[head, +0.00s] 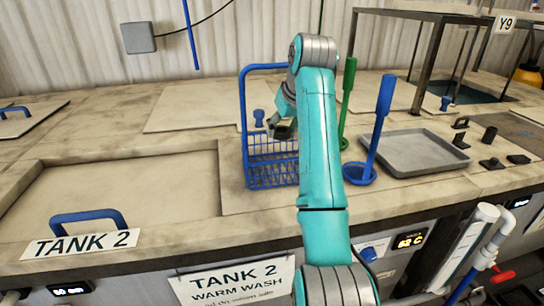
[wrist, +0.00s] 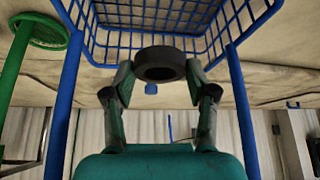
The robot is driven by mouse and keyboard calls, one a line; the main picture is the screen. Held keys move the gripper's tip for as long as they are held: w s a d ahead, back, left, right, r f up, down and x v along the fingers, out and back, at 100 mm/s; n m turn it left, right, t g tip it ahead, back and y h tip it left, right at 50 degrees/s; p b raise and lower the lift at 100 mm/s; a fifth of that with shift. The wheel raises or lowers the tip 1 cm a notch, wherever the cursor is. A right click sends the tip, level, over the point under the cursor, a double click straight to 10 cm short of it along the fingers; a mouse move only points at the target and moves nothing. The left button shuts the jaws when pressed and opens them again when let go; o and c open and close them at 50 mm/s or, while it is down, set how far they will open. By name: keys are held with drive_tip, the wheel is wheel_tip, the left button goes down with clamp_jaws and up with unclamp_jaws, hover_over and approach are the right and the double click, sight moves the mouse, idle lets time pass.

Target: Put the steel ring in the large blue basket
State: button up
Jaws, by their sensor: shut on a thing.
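The steel ring (wrist: 160,54) is a dark, thick ring held between the two fingertips of my gripper (wrist: 160,75) in the wrist view. In the head view my gripper (head: 282,131) is partly hidden by my arm, and the ring is hard to make out there. The large blue basket (head: 268,172) is a wire basket with a tall handle, standing on the counter left of my forearm. My gripper is at about the height of its top rim. The basket's mesh (wrist: 160,18) fills the top of the wrist view, beyond the ring. I cannot tell whether the ring is inside the rim.
A blue round dipper (head: 360,174) and a green one (head: 346,100) with tall handles stand right of my arm. A grey tray (head: 412,152) and several small dark parts (head: 490,134) lie farther right. The closed tank 2 lid (head: 130,190) is at left.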

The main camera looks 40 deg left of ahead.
sight(283, 138)
drive_tip(key=f, duration=0.5)
drive_tip(key=shift+a, duration=0.3)
drive_tip(key=shift+f, duration=2.45)
drive_tip(key=shift+f, duration=0.1)
drive_tip(key=o, duration=1.2)
drive_tip(key=shift+d, duration=0.1)
drive_tip(key=v, duration=1.2)
drive_tip(key=shift+w, duration=0.15)
